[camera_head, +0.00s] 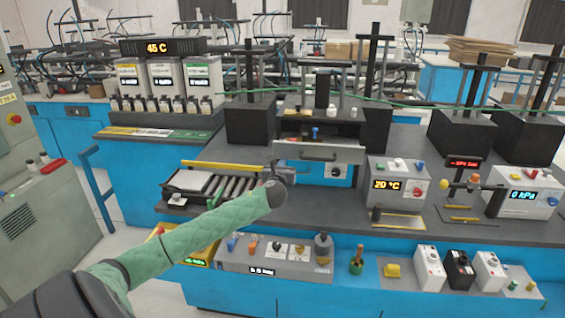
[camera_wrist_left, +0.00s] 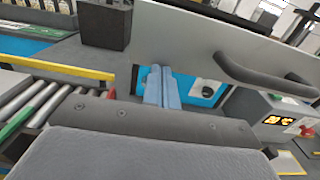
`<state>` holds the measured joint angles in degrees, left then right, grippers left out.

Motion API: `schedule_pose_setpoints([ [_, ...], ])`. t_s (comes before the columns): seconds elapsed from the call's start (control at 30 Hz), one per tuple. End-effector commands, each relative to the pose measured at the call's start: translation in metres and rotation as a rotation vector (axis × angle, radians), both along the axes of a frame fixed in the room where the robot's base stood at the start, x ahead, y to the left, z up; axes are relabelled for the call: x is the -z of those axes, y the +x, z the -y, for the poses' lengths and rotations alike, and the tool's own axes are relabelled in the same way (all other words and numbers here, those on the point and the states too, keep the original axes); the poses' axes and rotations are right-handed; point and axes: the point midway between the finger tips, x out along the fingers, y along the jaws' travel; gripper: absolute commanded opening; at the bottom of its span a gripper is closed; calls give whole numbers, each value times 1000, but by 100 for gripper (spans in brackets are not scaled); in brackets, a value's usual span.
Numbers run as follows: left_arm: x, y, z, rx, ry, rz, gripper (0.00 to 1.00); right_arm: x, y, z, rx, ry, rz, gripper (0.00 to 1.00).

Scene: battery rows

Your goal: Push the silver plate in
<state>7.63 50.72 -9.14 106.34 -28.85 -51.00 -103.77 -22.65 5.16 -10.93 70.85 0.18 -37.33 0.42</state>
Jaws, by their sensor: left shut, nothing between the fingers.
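The silver plate (camera_head: 345,153) is an upright panel with a dark bar handle, on the front of the machine at the middle of the bench. It stands out in front of a dark opening. In the left wrist view the plate (camera_wrist_left: 205,42) fills the upper right, tilted in the picture, with its handle (camera_wrist_left: 262,76) at the right. My left gripper (camera_head: 284,170) is at the plate's lower left, left of the handle. Its fingers (camera_wrist_left: 158,84) are shut and empty, near the plate's lower left edge. I cannot tell if they touch it.
A roller conveyor (camera_head: 232,188) with a yellow bar (camera_head: 222,167) lies left of my left gripper. A grey box reading 20 °C (camera_head: 397,187) stands right of the plate. A black block (camera_head: 251,122) stands behind left.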

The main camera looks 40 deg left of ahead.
Motion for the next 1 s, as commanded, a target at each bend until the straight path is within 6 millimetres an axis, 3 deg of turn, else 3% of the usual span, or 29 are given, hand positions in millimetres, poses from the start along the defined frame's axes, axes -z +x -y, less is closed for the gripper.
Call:
schedule_pose_setpoints([
  [0.57, 0, 5, -3, 0, 0, 0, 0, 3, -2, 2, -1, -2, 0, 36],
  [0.77, 0, 24, -15, -1, 1, 0, 0, 3, -3, 3, 0, -3, -1, 36],
  [1.0, -1, 65, -40, -2, 0, 1, 0, 1, 0, 2, 0, -2, -2, 36],
])
